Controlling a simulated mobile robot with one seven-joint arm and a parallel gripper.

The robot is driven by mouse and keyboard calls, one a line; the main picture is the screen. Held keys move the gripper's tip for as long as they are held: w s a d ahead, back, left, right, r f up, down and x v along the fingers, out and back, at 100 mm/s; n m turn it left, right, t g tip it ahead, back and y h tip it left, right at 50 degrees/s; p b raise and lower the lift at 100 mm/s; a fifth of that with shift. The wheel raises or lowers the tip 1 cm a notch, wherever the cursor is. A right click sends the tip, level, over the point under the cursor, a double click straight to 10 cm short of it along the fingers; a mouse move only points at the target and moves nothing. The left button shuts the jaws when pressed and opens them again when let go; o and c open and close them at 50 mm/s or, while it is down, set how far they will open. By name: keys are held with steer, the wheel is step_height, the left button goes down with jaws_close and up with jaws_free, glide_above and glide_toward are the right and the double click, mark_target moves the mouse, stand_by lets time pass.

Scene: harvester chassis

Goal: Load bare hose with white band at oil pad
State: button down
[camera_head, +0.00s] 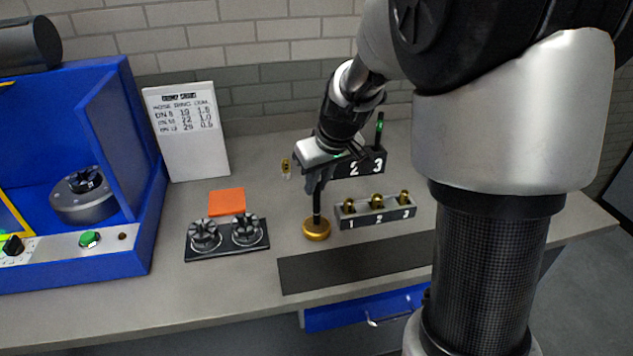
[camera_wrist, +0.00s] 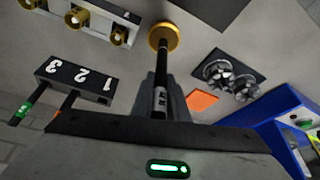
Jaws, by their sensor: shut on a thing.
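My gripper (camera_head: 318,180) is shut on a black hose (camera_head: 317,204), held upright. In the wrist view the hose (camera_wrist: 161,72) shows a pale band with dark marks near my fingers. No fitting shows on its lower end. A round gold pad (camera_head: 316,231) lies on the bench directly below; it also shows in the wrist view (camera_wrist: 164,35). The hose's lower end is at or just over the pad's middle; I cannot tell whether they touch.
A black numbered rack (camera_head: 365,165) behind my gripper holds a green-banded hose (camera_head: 379,130). A grey tray (camera_head: 377,220) of brass fittings stands right of the pad. Left are an orange square (camera_head: 227,202), a black tray (camera_head: 228,252) with two dies and a blue machine (camera_head: 110,255).

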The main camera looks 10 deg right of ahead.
steer(key=shift+f+b, duration=0.5)
stand_by(1.6)
steer(key=shift+r, duration=0.1)
steer(key=shift+r+p, duration=2.35)
steer(key=shift+r, duration=1.2)
steer(key=shift+s+f, duration=0.1)
